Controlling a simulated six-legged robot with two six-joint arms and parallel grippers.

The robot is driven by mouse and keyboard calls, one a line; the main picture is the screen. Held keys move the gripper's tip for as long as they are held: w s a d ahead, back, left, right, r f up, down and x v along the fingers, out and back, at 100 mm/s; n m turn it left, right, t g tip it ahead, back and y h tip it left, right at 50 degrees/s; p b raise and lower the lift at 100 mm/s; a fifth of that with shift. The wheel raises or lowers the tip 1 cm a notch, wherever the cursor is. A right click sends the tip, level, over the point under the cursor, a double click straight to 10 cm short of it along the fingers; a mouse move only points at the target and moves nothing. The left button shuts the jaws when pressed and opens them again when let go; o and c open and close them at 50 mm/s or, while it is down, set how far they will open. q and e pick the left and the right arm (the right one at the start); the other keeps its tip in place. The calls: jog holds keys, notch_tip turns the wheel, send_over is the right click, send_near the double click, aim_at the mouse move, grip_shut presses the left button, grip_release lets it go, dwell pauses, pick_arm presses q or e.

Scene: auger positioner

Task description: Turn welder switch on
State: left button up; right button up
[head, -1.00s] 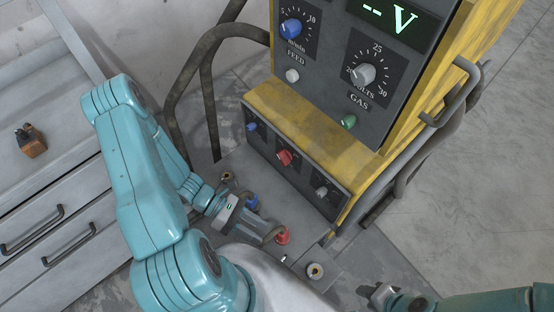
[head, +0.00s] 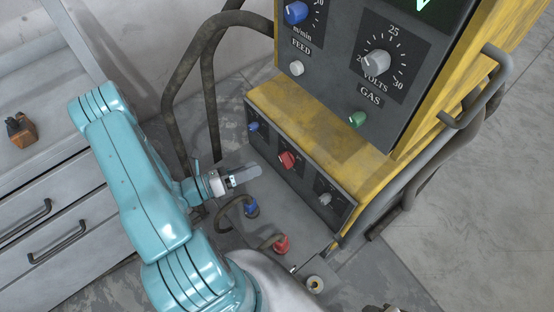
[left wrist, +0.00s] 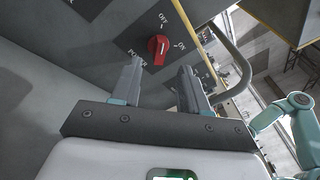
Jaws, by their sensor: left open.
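The welder switch is a red knob (head: 287,160) in the middle of the lower front panel of the yellow and grey welder (head: 320,130). In the left wrist view the red knob (left wrist: 158,48) has OFF above it, ON to its right and POWER to its lower left. Its grip looks roughly in line with OFF. My left gripper (head: 254,172) is open and empty, just in front of the panel. In the left wrist view its fingers (left wrist: 160,72) are apart, with the knob beyond and between the tips, not touched. Only a dark bit of my right gripper (head: 385,308) shows at the bottom edge.
A blue knob (head: 254,127) and a grey knob (head: 325,199) flank the switch. Blue (head: 251,207) and red (head: 281,243) cable plugs stand below. A grey drawer cabinet (head: 50,190) is at left. The upper panel overhangs with several knobs.

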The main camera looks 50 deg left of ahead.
aim_at(287, 159)
pick_arm(q)
jog(key=x, duration=0.7)
jog(key=shift+w+d, duration=0.2)
jog(key=shift+w, duration=0.15)
grip_shut()
